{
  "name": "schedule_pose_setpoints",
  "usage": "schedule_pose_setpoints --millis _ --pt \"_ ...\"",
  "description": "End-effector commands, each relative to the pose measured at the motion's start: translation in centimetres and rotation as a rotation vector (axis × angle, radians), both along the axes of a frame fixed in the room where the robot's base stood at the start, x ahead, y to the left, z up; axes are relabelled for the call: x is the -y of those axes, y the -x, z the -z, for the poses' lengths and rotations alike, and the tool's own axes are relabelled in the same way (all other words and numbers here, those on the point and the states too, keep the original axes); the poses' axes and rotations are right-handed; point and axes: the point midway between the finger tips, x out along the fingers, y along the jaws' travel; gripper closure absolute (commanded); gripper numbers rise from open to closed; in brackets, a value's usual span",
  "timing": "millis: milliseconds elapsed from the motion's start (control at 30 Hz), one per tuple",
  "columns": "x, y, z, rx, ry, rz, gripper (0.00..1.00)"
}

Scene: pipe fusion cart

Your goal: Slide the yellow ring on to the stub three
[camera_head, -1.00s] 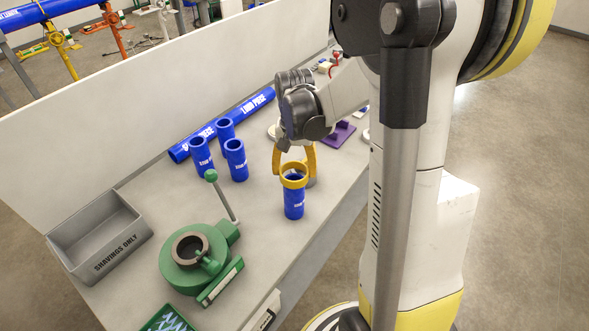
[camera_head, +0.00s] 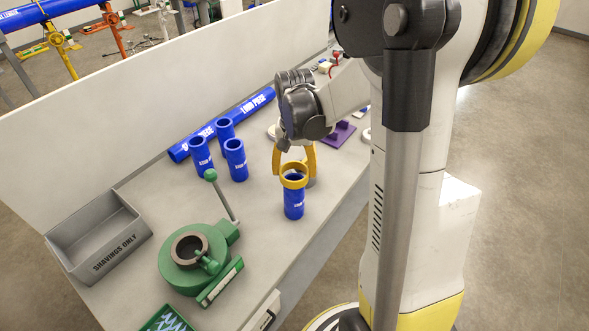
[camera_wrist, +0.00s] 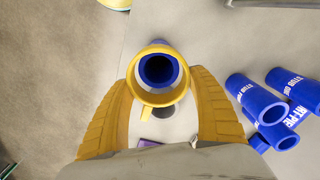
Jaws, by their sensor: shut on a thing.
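The yellow ring (camera_head: 294,184) is held level at the top end of an upright blue stub (camera_head: 294,205) near the table's front edge. My gripper (camera_head: 295,163) is shut on the ring, one finger on each side of it. In the wrist view the ring (camera_wrist: 158,100) encircles the stub's open end (camera_wrist: 144,72), which sits slightly high in the ring's opening. The ring hides the stub's top edge in the head view, so I cannot tell how far down it sits. The label on this stub is too small to read.
Several other blue stubs (camera_head: 236,160) stand behind and left. A long blue pipe (camera_head: 255,103) lies at the back. A green tool (camera_head: 178,276) with an upright handle (camera_head: 225,200) and a grey shavings bin (camera_head: 125,251) are at left. A purple piece (camera_head: 338,137) lies behind my gripper.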

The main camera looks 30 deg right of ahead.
Motion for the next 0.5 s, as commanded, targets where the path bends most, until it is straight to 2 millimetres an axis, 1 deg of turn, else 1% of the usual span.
schedule_pose_setpoints --millis 500 --pt "0.0 0.0 1.4 0.0 0.0 0.0 0.52"
